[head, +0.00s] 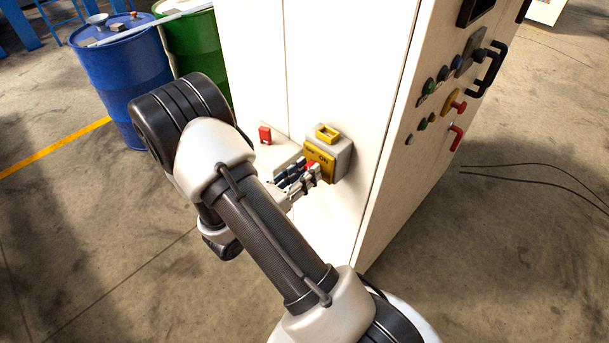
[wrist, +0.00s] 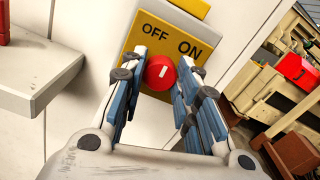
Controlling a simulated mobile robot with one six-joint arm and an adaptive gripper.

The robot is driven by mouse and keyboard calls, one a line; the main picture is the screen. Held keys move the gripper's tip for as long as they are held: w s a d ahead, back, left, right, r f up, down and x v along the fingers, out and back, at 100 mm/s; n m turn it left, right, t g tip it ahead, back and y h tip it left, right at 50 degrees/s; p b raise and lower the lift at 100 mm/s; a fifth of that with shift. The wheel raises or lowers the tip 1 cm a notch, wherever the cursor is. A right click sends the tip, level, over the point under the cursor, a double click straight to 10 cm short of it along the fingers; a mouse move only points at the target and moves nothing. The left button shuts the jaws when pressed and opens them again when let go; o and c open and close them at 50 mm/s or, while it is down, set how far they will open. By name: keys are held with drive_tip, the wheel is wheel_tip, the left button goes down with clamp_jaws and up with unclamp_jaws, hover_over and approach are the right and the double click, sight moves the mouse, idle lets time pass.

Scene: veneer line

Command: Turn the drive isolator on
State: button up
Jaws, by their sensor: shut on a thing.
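The drive isolator is a grey box (head: 342,158) on the pale cabinet's side, with a yellow plate (head: 322,161) marked OFF and ON. The plate (wrist: 133,46) also shows in the wrist view. Its red round knob (wrist: 160,74) has a short white mark pointing up and slightly right, towards the gap between the two words; its exact setting is hard to tell. My gripper (wrist: 163,80) is shut on the knob, one finger at each side. In the head view my gripper (head: 311,174) reaches the plate from the lower left, and the knob is mostly hidden.
A yellow square loop (head: 327,132) sits atop the isolator box. A small red block (head: 265,134) is left of it, above a grey ledge (wrist: 45,78). The cabinet's right face carries buttons and black handles (head: 490,68). Blue (head: 125,75) and green (head: 195,45) drums stand behind left.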

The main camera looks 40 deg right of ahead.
drive_tip(key=shift+f+m+b, duration=0.1)
drive_tip(key=shift+m+b, duration=2.7)
drive_tip(key=shift+m, duration=1.9)
drive_tip(key=o, duration=1.1)
drive_tip(key=a, duration=0.8)
drive_tip(key=s+a, duration=0.1)
drive_tip(key=a, duration=0.3)
